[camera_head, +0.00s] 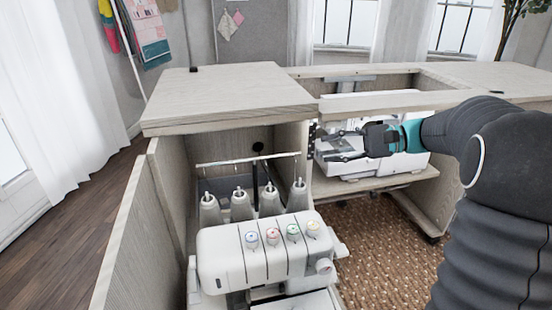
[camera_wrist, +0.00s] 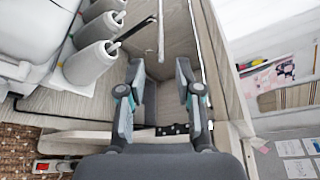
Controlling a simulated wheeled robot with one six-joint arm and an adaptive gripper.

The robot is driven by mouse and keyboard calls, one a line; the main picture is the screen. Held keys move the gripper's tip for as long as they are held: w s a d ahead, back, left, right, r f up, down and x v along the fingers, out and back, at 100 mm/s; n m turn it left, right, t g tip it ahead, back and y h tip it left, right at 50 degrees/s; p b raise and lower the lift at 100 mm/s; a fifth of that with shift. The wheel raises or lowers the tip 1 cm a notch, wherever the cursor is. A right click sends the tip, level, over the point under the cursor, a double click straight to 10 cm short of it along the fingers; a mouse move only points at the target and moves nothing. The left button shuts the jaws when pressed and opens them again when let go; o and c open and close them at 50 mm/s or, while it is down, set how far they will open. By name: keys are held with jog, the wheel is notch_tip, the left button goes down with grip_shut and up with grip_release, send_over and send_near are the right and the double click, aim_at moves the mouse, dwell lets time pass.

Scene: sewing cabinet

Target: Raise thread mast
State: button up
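The thread mast is a pale horizontal bar (camera_head: 228,161) on a dark upright post (camera_head: 255,180), just above the thread cones of the white serger (camera_head: 225,262). In the wrist view the bar (camera_wrist: 161,32) runs down from the top edge, with the dark post (camera_wrist: 136,28) joining it from the left. My gripper (camera_head: 330,145) is open and empty, to the right of the bar's right end. In the wrist view my gripper's fingertips (camera_wrist: 160,68) are spread, with the bar's near end in line between them and just beyond. They do not appear to touch it.
Several grey cones (camera_head: 268,203) stand under the bar. The cabinet top (camera_head: 225,92) overhangs behind and above, and a wooden side panel (camera_head: 125,240) stands at left. A white sewing machine (camera_head: 405,165) sits on a shelf behind my gripper. A divider panel (camera_head: 292,140) is close to my fingers.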

aim_at(280, 155)
jog(key=b+x, duration=0.1)
jog(key=x, duration=1.2)
jog(key=shift+a, duration=0.3)
grip_shut()
